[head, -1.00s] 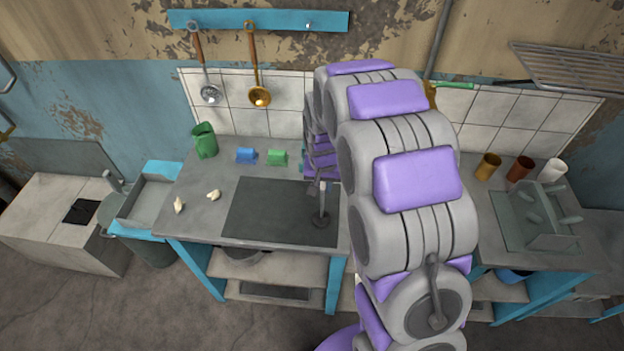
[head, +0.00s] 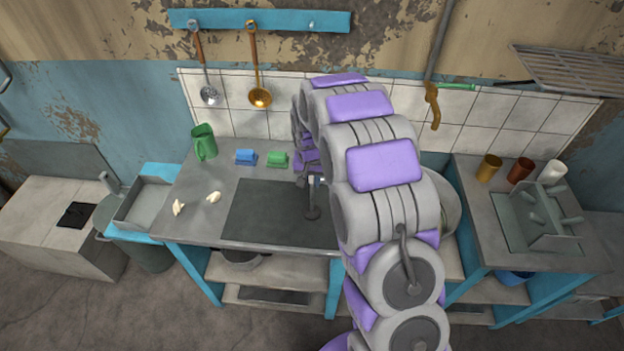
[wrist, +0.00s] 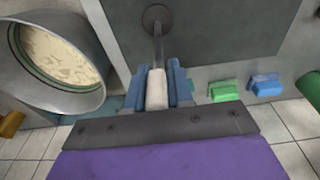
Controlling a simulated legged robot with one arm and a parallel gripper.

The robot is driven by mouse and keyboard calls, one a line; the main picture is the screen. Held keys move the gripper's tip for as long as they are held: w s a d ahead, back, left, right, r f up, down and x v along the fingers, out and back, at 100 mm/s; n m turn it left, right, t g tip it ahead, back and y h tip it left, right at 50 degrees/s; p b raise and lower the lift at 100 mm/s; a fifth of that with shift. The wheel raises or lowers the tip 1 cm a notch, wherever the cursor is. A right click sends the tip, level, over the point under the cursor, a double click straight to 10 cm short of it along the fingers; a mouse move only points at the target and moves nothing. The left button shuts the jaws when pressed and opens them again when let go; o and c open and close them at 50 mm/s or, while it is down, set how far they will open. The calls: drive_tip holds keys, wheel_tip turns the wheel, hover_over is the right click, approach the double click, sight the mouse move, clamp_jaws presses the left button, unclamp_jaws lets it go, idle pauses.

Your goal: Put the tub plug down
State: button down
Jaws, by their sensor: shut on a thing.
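The tub plug (wrist: 157,20) has a dark round disc, a thin stem and a pale handle. My gripper (wrist: 157,78) is shut on the pale handle, with a blue finger on either side. In the head view the plug (head: 312,212) hangs disc down from my gripper (head: 317,181), over the right part of the dark panel (head: 265,222) in the counter. I cannot tell whether the disc touches the panel. My arm hides part of the gripper in the head view.
Pale lumps (head: 214,197) lie left of the panel. A pot (wrist: 62,60) with pale contents stands beside the gripper. The left of the panel is clear.

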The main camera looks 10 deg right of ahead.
drive_tip(key=shift+d, duration=0.25)
drive_tip(key=c, duration=1)
unclamp_jaws()
drive_tip(key=shift+d, duration=0.45)
drive_tip(key=shift+a, duration=0.35)
drive_tip(key=shift+a+r, duration=0.2)
drive_tip(key=shift+r, duration=0.15)
drive_tip(key=r, duration=0.3)
drive_tip(key=s+r+p, duration=0.1)
drive_tip(key=r, duration=0.3)
drive_tip(key=r+p, duration=0.1)
drive_tip(key=r, duration=0.3)
drive_tip(key=shift+s, duration=0.2)
drive_tip(key=shift+a+r, duration=0.15)
drive_tip(key=shift+r, duration=0.05)
drive_tip(key=shift+s+r, duration=0.2)
drive_tip(key=shift+s, duration=0.1)
drive_tip(key=s+r+n+g, duration=0.1)
drive_tip(key=s+r, duration=0.1)
drive_tip(key=s, duration=1.1)
drive_tip(key=s+r+n+g, duration=0.1)
drive_tip(key=s+r, duration=0.2)
drive_tip(key=s, duration=1.1)
drive_tip(key=s+r+n+g, duration=0.1)
drive_tip(key=s+r, duration=0.2)
drive_tip(key=s, duration=1)
drive_tip(key=shift+s+d+n+y, duration=0.3)
drive_tip(key=shift+s+d, duration=0.05)
drive_tip(key=shift+d, duration=0.05)
